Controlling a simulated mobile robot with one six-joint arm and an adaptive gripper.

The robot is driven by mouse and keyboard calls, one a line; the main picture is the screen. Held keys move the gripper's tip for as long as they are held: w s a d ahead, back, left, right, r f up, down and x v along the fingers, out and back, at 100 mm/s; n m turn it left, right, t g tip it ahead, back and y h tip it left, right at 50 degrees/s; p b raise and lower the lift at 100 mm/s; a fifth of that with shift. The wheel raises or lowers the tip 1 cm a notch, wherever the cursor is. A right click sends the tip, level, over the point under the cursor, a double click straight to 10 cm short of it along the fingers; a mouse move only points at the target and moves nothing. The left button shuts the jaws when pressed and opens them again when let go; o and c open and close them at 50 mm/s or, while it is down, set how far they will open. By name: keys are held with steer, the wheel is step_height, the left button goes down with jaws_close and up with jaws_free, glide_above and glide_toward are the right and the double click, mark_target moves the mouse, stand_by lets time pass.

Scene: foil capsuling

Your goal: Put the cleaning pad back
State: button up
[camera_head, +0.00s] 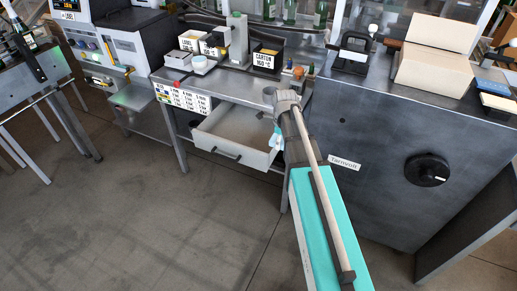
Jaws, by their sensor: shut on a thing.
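My arm reaches from the bottom right up to the workbench, and its wrist is at the bench's front edge. My gripper (277,128) is below the wrist, largely hidden behind my own arm; its fingers cannot be made out clearly. A small pale blue and white thing (277,142), apparently the cleaning pad, shows there, and my gripper is shut on it. It is at the right end of the open white drawer (228,152). Whether it is inside the drawer or above its wall, I cannot tell.
The drawer is pulled out under the bench, with a dark handle (226,153) in front. The bench holds a carton bin (265,60), a grey-green press (238,38) and a white round container (200,64). A grey cabinet (385,150) stands to the right. The floor at left is clear.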

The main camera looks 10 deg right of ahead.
steer(key=shift+w, duration=0.1)
steer(key=b, duration=0.5)
glide_toward(262, 147)
steer(key=s+d, duration=0.2)
steer(key=s, duration=0.2)
steer(key=w+f+b, duration=0.1)
steer(key=w+a+f+b, duration=0.1)
steer(key=w+f+b, duration=0.1)
steer(key=shift+a+f+b, duration=0.1)
steer(key=shift+a+b, duration=0.15)
steer(key=shift+b, duration=0.05)
steer(key=shift+w+a+f, duration=0.1)
steer(key=shift+w+f, duration=0.15)
steer(key=shift+w+a+f+b, duration=0.15)
steer(key=shift+w+f+b, duration=0.35)
steer(key=shift+f+b, duration=0.35)
steer(key=shift+s+f+b, duration=0.1)
steer(key=shift+f+b, duration=1.1)
steer(key=shift+b, duration=0.2)
steer(key=shift+f, duration=0.15)
